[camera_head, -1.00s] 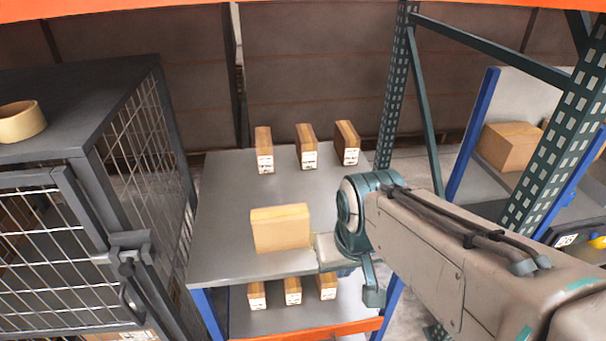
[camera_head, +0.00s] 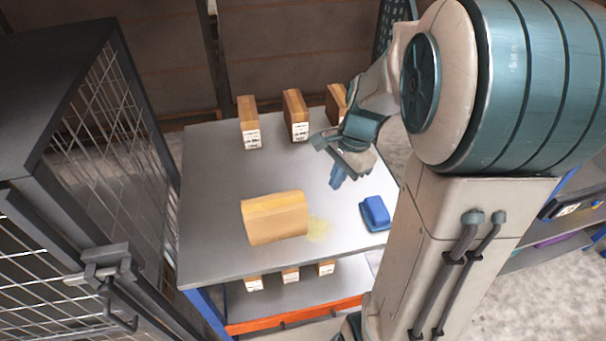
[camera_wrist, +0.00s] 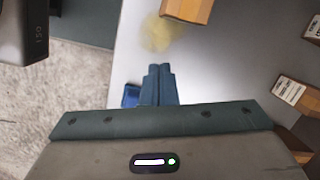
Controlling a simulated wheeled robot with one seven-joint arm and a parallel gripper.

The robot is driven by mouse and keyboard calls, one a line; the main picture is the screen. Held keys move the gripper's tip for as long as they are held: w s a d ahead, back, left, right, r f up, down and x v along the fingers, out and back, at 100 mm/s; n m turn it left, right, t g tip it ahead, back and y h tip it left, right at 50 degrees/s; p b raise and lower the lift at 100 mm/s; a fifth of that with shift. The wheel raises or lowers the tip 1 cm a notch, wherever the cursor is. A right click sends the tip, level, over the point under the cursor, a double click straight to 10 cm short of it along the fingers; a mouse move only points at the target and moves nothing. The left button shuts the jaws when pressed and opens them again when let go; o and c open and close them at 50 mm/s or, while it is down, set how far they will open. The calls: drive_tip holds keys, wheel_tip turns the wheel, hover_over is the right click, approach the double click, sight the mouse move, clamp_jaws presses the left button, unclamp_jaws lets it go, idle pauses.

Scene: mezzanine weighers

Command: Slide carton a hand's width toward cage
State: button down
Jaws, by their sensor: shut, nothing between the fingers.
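The carton (camera_head: 274,218), a plain tan box, stands on the grey shelf top (camera_head: 215,245), near its front and left of middle. Its lower edge shows at the top of the wrist view (camera_wrist: 187,9). The cage (camera_head: 135,110), dark with wire mesh walls, stands left of the shelf, with a gap of bare shelf between it and the carton. My gripper (camera_head: 336,182) hangs above the shelf, right of and behind the carton, apart from it. Its blue fingers (camera_wrist: 160,68) are together and empty in the wrist view.
A yellow stain (camera_head: 318,230) lies just right of the carton. A blue object (camera_head: 375,213) sits near the shelf's right edge. Small labelled boxes (camera_head: 296,115) line the back, and more stand on the lower shelf (camera_head: 290,305).

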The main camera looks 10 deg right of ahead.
drive_tip(key=f+m, duration=0.1)
drive_tip(key=f, duration=0.3)
drive_tip(key=w+f+m, duration=0.1)
drive_tip(key=f, duration=0.2)
drive_tip(key=w+f+m, duration=0.1)
drive_tip(key=f, duration=0.3)
drive_tip(key=shift+w+a+f+m+g+y, duration=0.2)
drive_tip(key=shift+f+m+g+y, duration=0.1)
drive_tip(key=shift+f+m, duration=0.1)
drive_tip(key=a+p, duration=0.1)
drive_tip(key=a, duration=0.2)
drive_tip(key=shift+f, duration=0.2)
drive_tip(key=shift+a+f, duration=0.1)
drive_tip(key=shift+a, duration=0.45)
